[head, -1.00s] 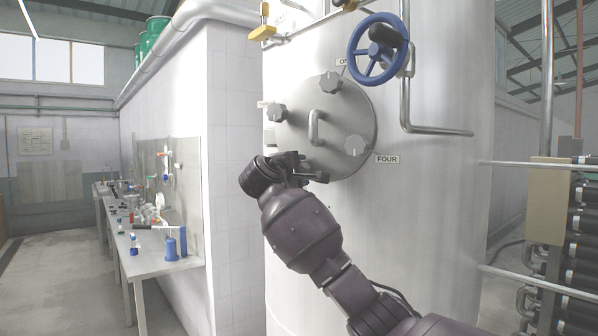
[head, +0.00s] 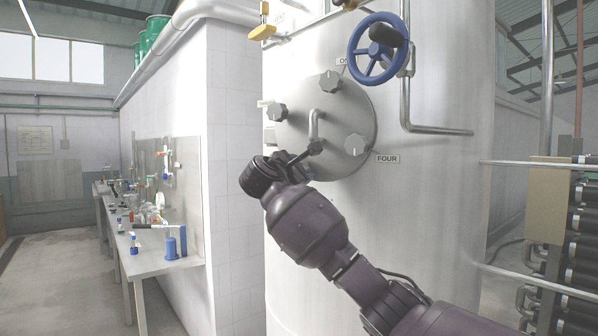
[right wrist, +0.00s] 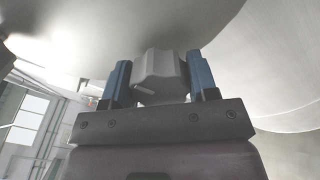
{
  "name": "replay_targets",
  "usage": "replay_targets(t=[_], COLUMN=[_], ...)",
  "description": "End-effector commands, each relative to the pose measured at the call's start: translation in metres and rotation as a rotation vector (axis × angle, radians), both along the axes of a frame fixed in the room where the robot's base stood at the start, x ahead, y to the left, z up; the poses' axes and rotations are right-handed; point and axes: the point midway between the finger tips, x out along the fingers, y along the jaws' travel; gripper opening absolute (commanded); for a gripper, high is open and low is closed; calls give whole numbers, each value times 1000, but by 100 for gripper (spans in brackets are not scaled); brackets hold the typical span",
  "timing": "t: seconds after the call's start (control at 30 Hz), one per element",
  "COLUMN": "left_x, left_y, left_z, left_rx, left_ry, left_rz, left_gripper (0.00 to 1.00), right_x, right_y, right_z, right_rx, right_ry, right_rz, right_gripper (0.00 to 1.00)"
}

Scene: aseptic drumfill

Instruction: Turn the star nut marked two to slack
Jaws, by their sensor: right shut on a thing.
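A round grey hatch cover (head: 335,108) on the steel tank carries several star nuts. I cannot read TWO anywhere. My left gripper is not in view.
A bent handle (head: 314,122) stands out from the cover's middle, close to my right gripper. A blue handwheel (head: 378,48) and a bent pipe (head: 405,90) are above right. A bench with lab items (head: 150,264) stands at the left.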

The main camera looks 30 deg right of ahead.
Motion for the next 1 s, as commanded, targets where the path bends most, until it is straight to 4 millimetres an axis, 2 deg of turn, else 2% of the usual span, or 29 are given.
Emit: replay_targets(t=[0.47,0.5,0.63,1.0], left_x=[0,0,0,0], left_y=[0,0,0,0], left_z=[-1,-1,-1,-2], left_rx=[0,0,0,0], left_ry=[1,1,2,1], left_rz=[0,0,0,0], left_gripper=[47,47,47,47], right_x=[0,0,0,-2], right_y=[1,1,1,5], right_z=[-2,-2,-1,-1], right_rx=[-6,-7,-7,-6], right_ry=[15,16,14,11], right_rz=[1,1,1,1], right_gripper=[30,60,79,79])
